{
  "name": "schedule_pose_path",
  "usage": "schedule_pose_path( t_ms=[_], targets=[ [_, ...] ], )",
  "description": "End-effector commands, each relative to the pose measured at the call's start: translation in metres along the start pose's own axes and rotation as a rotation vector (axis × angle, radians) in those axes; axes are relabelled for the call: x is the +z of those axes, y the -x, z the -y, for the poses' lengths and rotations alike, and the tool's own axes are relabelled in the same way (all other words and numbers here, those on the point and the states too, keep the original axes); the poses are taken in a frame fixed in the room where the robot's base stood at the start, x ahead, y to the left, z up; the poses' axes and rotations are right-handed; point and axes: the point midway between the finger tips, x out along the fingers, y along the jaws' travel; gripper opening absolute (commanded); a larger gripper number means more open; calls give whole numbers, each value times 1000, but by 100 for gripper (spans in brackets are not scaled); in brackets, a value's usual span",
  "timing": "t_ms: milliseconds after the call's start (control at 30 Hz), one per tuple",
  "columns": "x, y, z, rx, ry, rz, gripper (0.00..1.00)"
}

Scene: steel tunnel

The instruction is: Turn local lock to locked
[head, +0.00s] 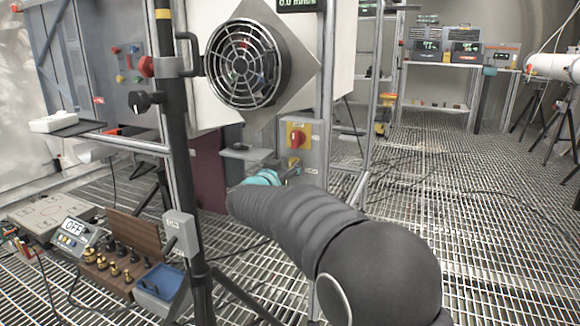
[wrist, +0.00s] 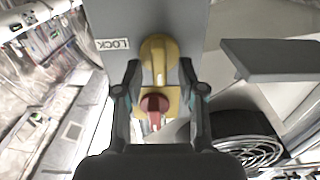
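A grey switch box (head: 312,158) stands below the fan in the head view. It bears a red rotary knob (head: 297,138) on a yellow plate. In the wrist view, which looks inverted, a round yellow knob with a short bar (wrist: 157,52) sits beside a LOCK label (wrist: 112,44). The red knob (wrist: 155,104) shows nearer the gripper's base in that picture. My gripper (wrist: 160,78) is open, with one finger on each side of the yellow knob's bar; contact cannot be told.
A caged fan (head: 247,64) is above the box. A small grey shelf (head: 246,153) juts out left of it, and also shows in the wrist view (wrist: 268,58). A black pole (head: 176,130) stands left. Grating floor is open to the right.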

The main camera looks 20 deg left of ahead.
Motion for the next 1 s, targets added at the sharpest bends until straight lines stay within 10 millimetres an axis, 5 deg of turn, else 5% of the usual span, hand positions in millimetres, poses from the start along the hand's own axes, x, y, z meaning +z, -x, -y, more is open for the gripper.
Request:
schedule_pose_path(
  t_ms=[333, 500, 1000],
  targets=[
    [0, -4, 0, 0, 0, -1, 40],
    [0, -4, 0, 0, 0, -1, 0],
    [0, -3, -1, 0, -72, -1, 0]
  ],
)
